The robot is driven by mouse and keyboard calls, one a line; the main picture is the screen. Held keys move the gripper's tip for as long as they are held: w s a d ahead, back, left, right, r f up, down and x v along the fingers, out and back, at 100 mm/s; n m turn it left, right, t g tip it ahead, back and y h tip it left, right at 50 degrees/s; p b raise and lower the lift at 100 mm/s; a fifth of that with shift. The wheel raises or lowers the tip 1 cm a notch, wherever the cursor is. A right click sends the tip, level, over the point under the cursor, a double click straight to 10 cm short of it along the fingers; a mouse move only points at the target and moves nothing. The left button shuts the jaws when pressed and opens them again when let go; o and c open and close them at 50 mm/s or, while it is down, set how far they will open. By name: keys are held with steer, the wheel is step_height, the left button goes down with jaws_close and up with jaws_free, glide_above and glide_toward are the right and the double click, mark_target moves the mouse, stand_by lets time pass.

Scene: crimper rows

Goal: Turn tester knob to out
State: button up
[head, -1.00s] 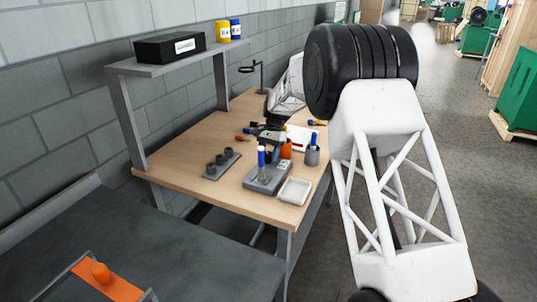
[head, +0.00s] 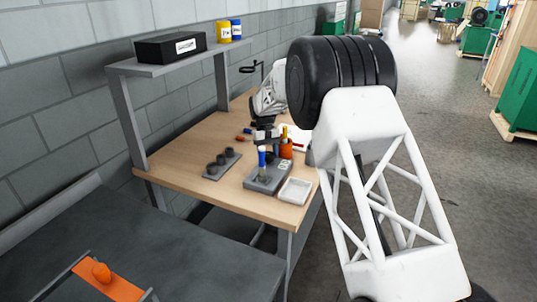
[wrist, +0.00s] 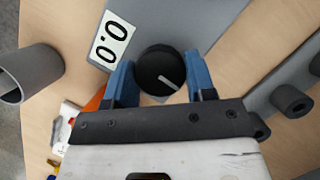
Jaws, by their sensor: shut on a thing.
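The tester is a grey box (head: 262,183) on the wooden bench in the head view. In the wrist view its grey top (wrist: 195,25) carries a white display (wrist: 112,40) reading 0.0. The round black tester knob (wrist: 157,66) has a white pointer line slanting toward the lower right of the picture. My gripper (wrist: 160,74) is shut on the knob, with one blue finger on each side of it. The writing around the knob cannot be read. In the head view my gripper is small above the tester and the knob is not clear.
A grey block with several round sockets (head: 222,164) sits to the left. An orange cup (head: 286,150) is behind. A grey cup (wrist: 30,72) shows in the wrist view.

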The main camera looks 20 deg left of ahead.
steer(key=shift+n, duration=0.4)
steer(key=o, duration=0.9)
steer(key=shift+r, duration=0.1)
steer(key=v, duration=0.7)
steer(key=shift+a+r, duration=0.2)
steer(key=shift+r, duration=0.05)
steer(key=shift+d, duration=0.1)
